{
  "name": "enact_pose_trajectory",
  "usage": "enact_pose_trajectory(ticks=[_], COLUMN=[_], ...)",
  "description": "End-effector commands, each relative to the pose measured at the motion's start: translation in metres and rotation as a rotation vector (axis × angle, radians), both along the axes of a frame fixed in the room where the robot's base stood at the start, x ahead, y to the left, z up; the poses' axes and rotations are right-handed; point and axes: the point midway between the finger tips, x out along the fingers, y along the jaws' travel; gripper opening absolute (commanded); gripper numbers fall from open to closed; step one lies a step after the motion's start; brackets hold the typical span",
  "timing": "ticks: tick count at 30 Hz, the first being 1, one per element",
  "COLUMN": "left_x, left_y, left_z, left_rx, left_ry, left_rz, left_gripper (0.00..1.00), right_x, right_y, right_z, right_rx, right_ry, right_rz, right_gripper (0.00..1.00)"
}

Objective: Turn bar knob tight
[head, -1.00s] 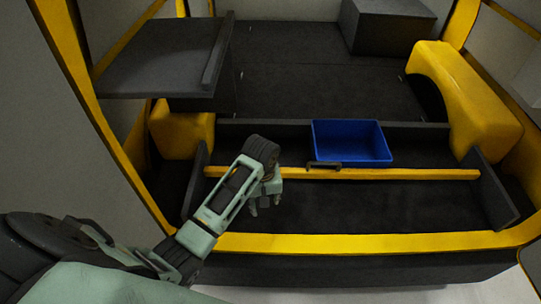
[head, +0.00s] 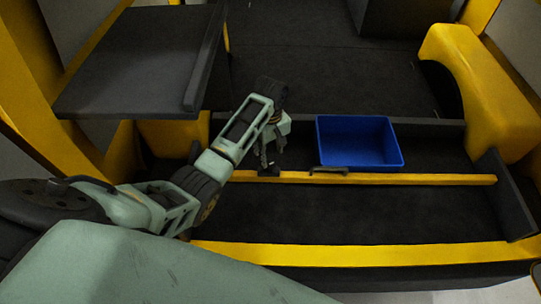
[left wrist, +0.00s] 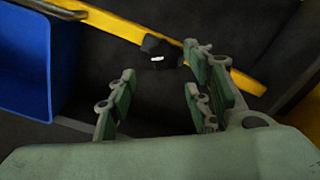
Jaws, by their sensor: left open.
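The yellow bar (head: 420,179) runs across the dark cargo bed. A small black knob (head: 268,170) sits on it toward the left end. In the left wrist view the knob (left wrist: 160,50) shows dark, with a small white patch, beside the yellow bar (left wrist: 120,28). My left gripper (head: 270,157) is open and empty, pointing down just above the knob. In the left wrist view its fingers (left wrist: 160,72) are spread, with the knob beyond the gap between them; I see no contact. My right gripper is in neither view.
A blue bin (head: 358,143) stands behind the bar, right of the knob. A dark handle (head: 328,170) is on the bar in front of it. A dark raised panel (head: 145,65) is at upper left. The bed in front of the bar is clear.

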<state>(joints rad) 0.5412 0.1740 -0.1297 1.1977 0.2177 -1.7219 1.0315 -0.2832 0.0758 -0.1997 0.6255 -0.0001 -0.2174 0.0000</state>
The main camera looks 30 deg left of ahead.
Motion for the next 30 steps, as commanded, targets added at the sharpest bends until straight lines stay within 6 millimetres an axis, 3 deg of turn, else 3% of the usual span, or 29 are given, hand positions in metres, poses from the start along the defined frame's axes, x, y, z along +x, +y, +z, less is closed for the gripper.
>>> enact_pose_trajectory(ticks=[9,21,30], left_x=[-0.001,-0.001,-0.001], left_y=[0.000,0.000,-0.001], left_z=[-0.050,-0.061,-0.060], left_rx=[0.000,-0.001,-0.001], left_ry=[0.002,-0.001,-0.001], left_rz=[-0.001,-0.001,-0.001], left_gripper=[0.46,0.46,0.22], right_x=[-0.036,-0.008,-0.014], right_y=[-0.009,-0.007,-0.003], right_z=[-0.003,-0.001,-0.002], right_rx=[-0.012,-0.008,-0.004], right_ry=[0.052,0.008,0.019], right_rz=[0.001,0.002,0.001], right_gripper=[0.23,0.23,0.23])
